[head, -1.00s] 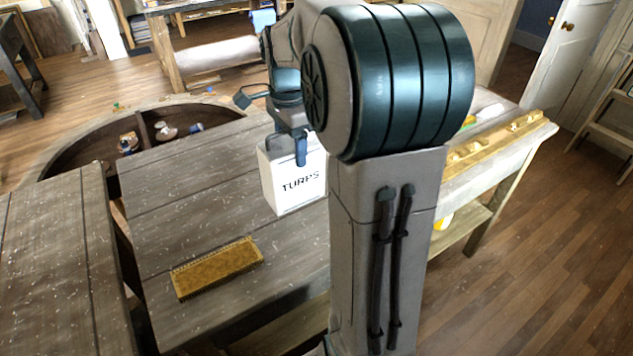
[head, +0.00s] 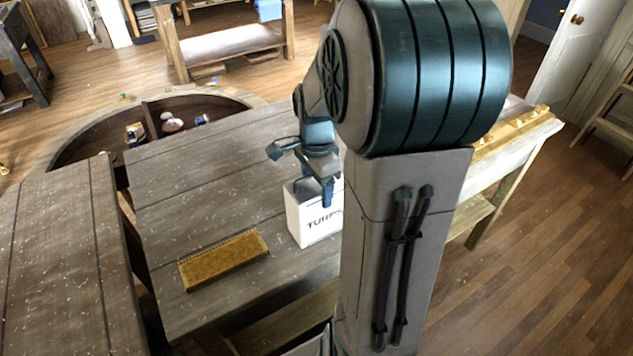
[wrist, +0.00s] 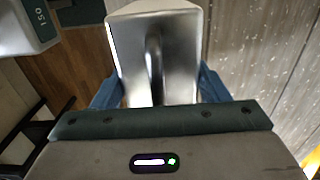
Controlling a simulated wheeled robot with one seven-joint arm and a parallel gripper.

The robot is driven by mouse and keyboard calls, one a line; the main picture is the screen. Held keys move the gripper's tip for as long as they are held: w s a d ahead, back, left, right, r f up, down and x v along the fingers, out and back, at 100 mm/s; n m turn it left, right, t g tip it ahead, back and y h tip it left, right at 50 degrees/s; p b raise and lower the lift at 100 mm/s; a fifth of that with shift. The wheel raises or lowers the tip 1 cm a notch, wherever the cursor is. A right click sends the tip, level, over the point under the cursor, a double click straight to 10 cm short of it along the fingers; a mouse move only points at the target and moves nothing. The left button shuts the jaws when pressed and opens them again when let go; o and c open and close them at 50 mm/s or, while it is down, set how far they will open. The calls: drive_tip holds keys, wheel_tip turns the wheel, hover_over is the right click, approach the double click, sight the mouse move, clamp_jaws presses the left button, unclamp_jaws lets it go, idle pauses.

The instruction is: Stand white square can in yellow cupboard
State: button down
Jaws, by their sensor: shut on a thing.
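The white square can (head: 308,222), lettered "TURPS", is upright in my gripper (head: 325,192) over the wooden bench top; I cannot tell whether its base touches the boards. My arm hides its right side in the head view. In the wrist view the can's metal top with its handle (wrist: 155,55) lies between the two blue fingers of my gripper (wrist: 158,92), which are shut on it. I cannot make out a yellow cupboard for certain in either view.
The bench top (head: 190,190) has a flat yellow-brown block (head: 223,261) left of the can. A round-edged compartment (head: 100,140) with small items lies behind. A pale bench with a yellow strip (head: 512,132) stands right. Bare boards lie left of the can.

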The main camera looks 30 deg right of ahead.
drive_tip(key=shift+f, duration=0.1)
drive_tip(key=shift+c, duration=1.1)
unclamp_jaws()
